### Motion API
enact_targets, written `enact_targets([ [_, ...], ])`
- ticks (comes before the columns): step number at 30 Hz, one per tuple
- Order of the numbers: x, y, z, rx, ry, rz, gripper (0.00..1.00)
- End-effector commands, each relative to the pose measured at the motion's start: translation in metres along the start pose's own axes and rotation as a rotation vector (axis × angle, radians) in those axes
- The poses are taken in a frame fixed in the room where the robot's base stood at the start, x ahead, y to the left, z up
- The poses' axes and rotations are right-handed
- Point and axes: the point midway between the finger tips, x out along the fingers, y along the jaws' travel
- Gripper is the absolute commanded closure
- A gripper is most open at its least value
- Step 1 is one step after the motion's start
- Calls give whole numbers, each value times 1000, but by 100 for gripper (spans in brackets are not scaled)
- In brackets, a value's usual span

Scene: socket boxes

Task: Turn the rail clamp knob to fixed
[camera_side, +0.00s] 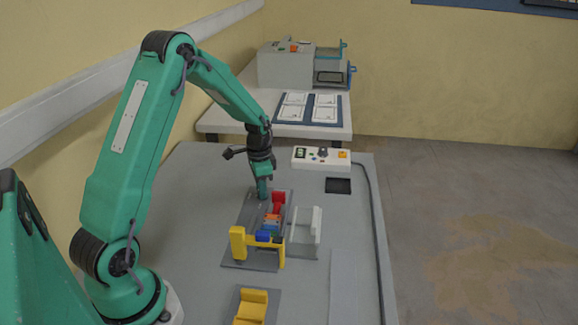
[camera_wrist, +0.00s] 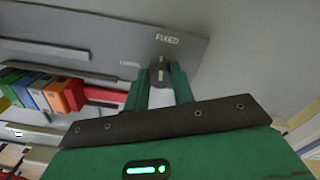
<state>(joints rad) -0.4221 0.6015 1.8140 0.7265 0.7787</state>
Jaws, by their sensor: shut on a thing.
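The rail clamp knob (camera_wrist: 160,72) is a small dark knob on a grey plate (camera_wrist: 100,29) in the wrist view. The word FIXED (camera_wrist: 167,39) is printed just above it, and a smaller, hard-to-read label (camera_wrist: 129,63) lies to its left. A pale mark on the knob appears to point up toward FIXED; its exact angle is hard to tell. My gripper (camera_wrist: 159,82) has its two green fingers shut on the knob's sides. In the side view my gripper (camera_side: 262,194) points down at the far part of the rail base (camera_side: 250,212); the knob is hidden there.
Red (camera_side: 279,198), orange and blue blocks stand in a row beside my gripper. A yellow bracket (camera_side: 240,243) stands at the near end. A white holder (camera_side: 304,240) is to the right, and a white control box (camera_side: 321,158) lies behind. The table's right side is mostly clear.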

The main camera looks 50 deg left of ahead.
Motion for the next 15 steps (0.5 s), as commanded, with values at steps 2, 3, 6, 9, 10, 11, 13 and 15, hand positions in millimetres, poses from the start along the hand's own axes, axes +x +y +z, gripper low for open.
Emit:
enact_targets([
  [2, 0, -1, 0, 51, 1, -1, 98],
  [3, 0, -1, 0, 74, 1, -1, 98],
  [6, 0, -1, 0, 121, 1, -1, 98],
  [9, 0, -1, 0, 154, 1, -1, 98],
  [10, 0, -1, 0, 161, 1, -1, 98],
  [11, 0, -1, 0, 167, 1, -1, 98],
  [13, 0, -1, 0, 177, 1, -2, 98],
  [15, 0, -1, -1, 182, 1, -2, 98],
])
